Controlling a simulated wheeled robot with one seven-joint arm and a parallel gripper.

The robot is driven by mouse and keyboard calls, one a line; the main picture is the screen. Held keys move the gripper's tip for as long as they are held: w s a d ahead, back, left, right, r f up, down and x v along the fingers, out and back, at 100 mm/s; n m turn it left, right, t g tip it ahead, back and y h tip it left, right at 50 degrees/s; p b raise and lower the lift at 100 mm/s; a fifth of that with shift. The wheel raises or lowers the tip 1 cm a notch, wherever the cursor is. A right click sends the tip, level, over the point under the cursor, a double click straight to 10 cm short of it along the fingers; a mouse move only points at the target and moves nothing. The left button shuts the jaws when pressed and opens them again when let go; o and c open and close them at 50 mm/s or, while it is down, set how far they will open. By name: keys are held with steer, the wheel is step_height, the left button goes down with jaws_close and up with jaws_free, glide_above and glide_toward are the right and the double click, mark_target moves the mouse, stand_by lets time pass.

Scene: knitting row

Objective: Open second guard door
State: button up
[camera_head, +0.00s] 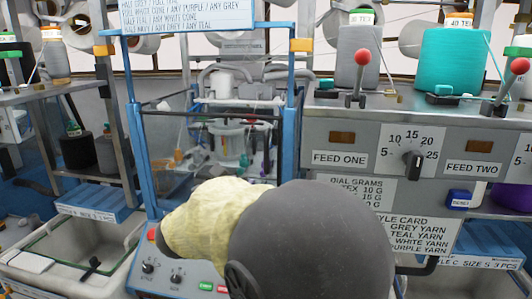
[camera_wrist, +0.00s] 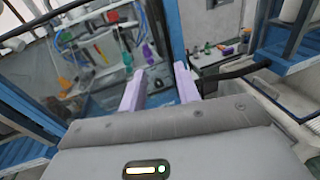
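The blue-framed guard (camera_head: 133,150) stands around the knitting machine in the middle of the head view, with clear panels and dark rails. I cannot tell which panel is the second guard door. In the wrist view a clear panel (camera_wrist: 95,80) fills the left, with coloured machine parts behind it, and a blue post (camera_wrist: 168,30) stands at its right. My gripper (camera_wrist: 160,85) has its two lavender fingers apart in front of the post's lower end, with no object seen held. A black bar (camera_wrist: 235,72) runs right from beside the right finger; contact is unclear. My arm hides the gripper in the head view.
A grey panel with a dial (camera_head: 413,160) and red-knobbed levers (camera_head: 362,58) stands at right, under a grey cone (camera_head: 358,55) and a teal cone (camera_head: 450,60). A grey bin (camera_head: 75,250) is at lower left. A switch box (camera_head: 175,275) sits below the guard.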

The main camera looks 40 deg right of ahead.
mark_target(265, 153)
steer(key=shift+w+r+n+t+h, duration=0.15)
steer(key=shift+r+n+t, duration=0.05)
steer(key=shift+r, duration=0.2)
steer(key=shift+w+r+n+t+h, duration=0.1)
steer(key=shift+r+n+t+h, duration=0.1)
steer(key=shift+r, duration=0.2)
steer(key=p+x, duration=0.4)
steer(key=x, duration=1.3)
steer(key=shift+w+d+f, duration=0.15)
steer(key=shift+w+f, duration=0.05)
jaws_close()
